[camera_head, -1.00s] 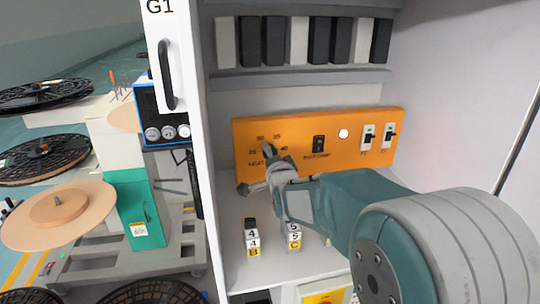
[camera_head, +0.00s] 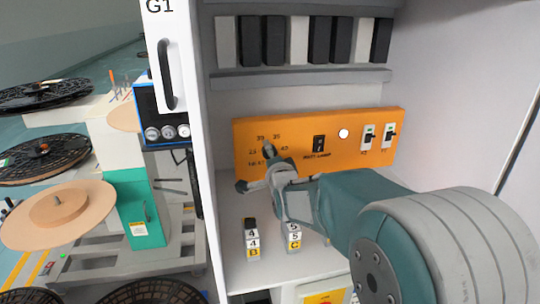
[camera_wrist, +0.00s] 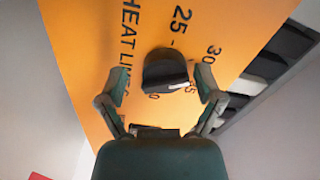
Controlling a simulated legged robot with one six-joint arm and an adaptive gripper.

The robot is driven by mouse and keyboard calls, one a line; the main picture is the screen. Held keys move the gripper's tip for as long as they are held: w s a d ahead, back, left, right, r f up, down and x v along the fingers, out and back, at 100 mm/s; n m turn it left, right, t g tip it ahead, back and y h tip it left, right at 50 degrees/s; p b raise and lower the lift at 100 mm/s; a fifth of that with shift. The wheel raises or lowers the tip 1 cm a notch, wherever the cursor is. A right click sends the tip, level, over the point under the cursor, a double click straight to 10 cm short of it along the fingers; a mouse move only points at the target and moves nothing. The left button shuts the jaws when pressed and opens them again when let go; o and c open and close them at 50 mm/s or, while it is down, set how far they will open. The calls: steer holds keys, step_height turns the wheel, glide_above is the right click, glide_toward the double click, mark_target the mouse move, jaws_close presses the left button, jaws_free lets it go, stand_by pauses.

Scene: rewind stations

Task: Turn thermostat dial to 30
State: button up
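The orange panel (camera_head: 360,152) carries the thermostat dial, a black knob (camera_wrist: 165,68) under the "HEAT LINE" lettering in the wrist view. Numbers 25, 30, 35 and 40 are set around it, the last two partly covered. The white pointer mark (camera_wrist: 178,86) on the knob points towards 35. My gripper (camera_wrist: 160,80) is open, with one finger on each side of the knob and visible gaps between. In the head view my gripper (camera_head: 256,168) is at the panel's lower left and hides part of the dial area.
A black rocker switch (camera_head: 319,144), a white round button (camera_head: 343,133) and two toggle switches (camera_head: 378,136) sit right of the dial. Labelled blocks (camera_head: 252,238) stand on the shelf below. The cabinet's left wall (camera_head: 207,180) is close to my gripper.

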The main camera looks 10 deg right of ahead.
steer(key=shift+r, duration=0.1)
steer(key=shift+s, duration=0.3)
steer(key=s, duration=1.1)
steer(key=shift+s, duration=0.2)
steer(key=shift+s+f+n+g, duration=0.25)
steer(key=shift+s+n+g, duration=0.25)
steer(key=shift+n, duration=0.1)
steer(key=s+f+n+g, duration=0.3)
steer(key=s+n+g, duration=0.2)
steer(key=s, duration=0.6)
steer(key=s+f+n+g, duration=0.3)
steer(key=s+n+g, duration=0.3)
steer(key=s, duration=0.6)
steer(key=shift+s+f+n, duration=0.2)
steer(key=shift+f+n, duration=0.05)
steer(key=shift+n, duration=0.95)
